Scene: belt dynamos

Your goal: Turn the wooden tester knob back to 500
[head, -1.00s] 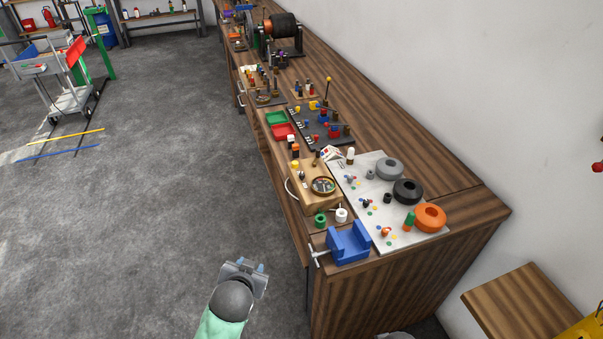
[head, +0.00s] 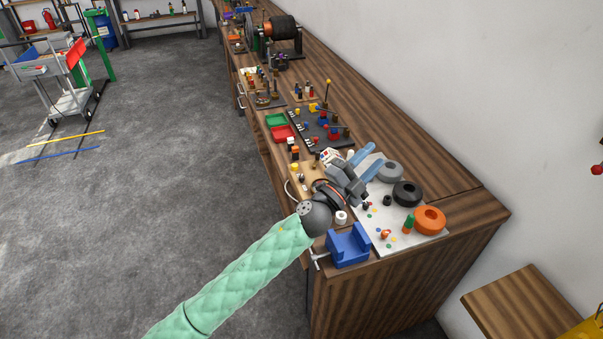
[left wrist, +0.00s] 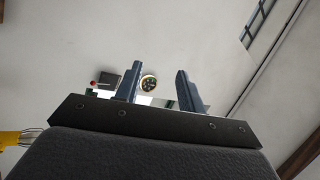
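The wooden tester (head: 303,188) is a light wooden box near the front end of the bench. My left arm and gripper hide much of it, including most of its round dial. A small dark knob (head: 302,178) shows on its left part; its setting is too small to read. My left gripper (head: 366,161) is above the bench, beyond and right of the tester, with its fingers pointing to the back right. In the left wrist view its two fingers (left wrist: 159,70) stand apart with nothing between them. My right gripper is not in view.
A blue vise-like block (head: 348,246) stands at the bench's front corner. Right of the tester lies a pale board (head: 396,242) with grey, black and orange rings (head: 429,220). Red (head: 282,133) and green trays sit farther back.

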